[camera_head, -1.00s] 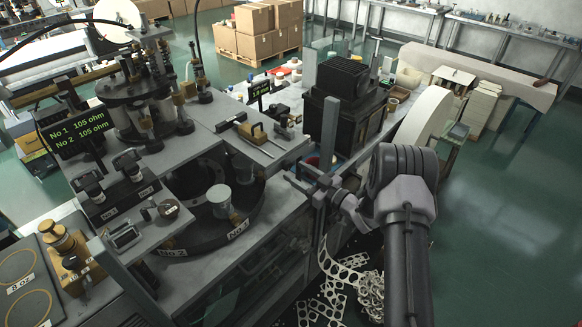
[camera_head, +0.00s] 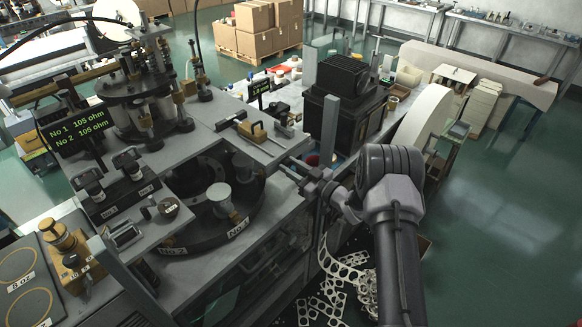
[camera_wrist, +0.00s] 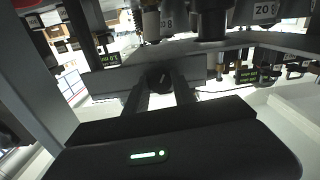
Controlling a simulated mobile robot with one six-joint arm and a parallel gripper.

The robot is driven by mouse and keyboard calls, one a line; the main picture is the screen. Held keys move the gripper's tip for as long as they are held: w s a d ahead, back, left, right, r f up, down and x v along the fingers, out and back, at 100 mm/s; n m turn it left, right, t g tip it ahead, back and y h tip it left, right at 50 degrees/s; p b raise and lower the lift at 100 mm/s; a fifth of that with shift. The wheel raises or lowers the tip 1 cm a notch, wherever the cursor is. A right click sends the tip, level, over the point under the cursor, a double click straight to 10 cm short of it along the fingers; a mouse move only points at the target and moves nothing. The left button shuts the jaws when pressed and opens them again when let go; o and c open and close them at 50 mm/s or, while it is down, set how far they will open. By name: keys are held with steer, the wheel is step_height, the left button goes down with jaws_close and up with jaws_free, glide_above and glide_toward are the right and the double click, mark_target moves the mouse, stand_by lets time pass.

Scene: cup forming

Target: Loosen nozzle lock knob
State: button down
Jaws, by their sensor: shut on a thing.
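In the wrist view, a dark round knob (camera_wrist: 160,79) sits at the front of a grey bar on the machine. My gripper (camera_wrist: 161,88) has its two dark fingers on either side of the knob, shut on it. In the head view my gripper (camera_head: 291,169) reaches from the right to the right edge of the machine's grey top. The knob is too small or hidden there to make out. The fingertips' exact contact is dark and hard to see.
A dark turntable (camera_head: 205,238) with a pale-topped post lies left of my gripper. A black motor housing (camera_head: 343,76) stands behind it, and a large pale reel (camera_head: 420,121) stands to the right. Punched scrap strips (camera_head: 335,275) lie below. A display (camera_head: 75,141) stands at left.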

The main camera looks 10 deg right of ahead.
steer(key=shift+f+b, duration=0.15)
steer(key=shift+b, duration=0.3)
steer(key=shift+f+n+b, duration=0.15)
steer(key=shift+n+b, duration=0.65)
steer(key=shift+b, duration=0.15)
steer(key=n+b, duration=0.2)
steer(key=b, duration=0.2)
steer(key=shift+f+n, duration=0.1)
steer(key=shift+n, duration=0.2)
steer(key=n+b, duration=0.3)
steer(key=b, duration=0.2)
steer(key=shift+n+b, duration=0.3)
steer(key=n+b, duration=0.3)
steer(key=b, duration=0.3)
steer(key=shift+n, duration=0.4)
steer(key=n+b, duration=0.5)
steer(key=b, duration=0.3)
steer(key=n+b, duration=0.4)
steer(key=b, duration=0.1)
steer(key=shift+r+b, duration=0.2)
steer(key=shift+b, duration=0.1)
steer(key=shift+r+n+b, duration=0.1)
steer(key=shift+n+b, duration=0.25)
steer(key=shift+n, duration=0.05)
steer(key=shift+r, duration=0.1)
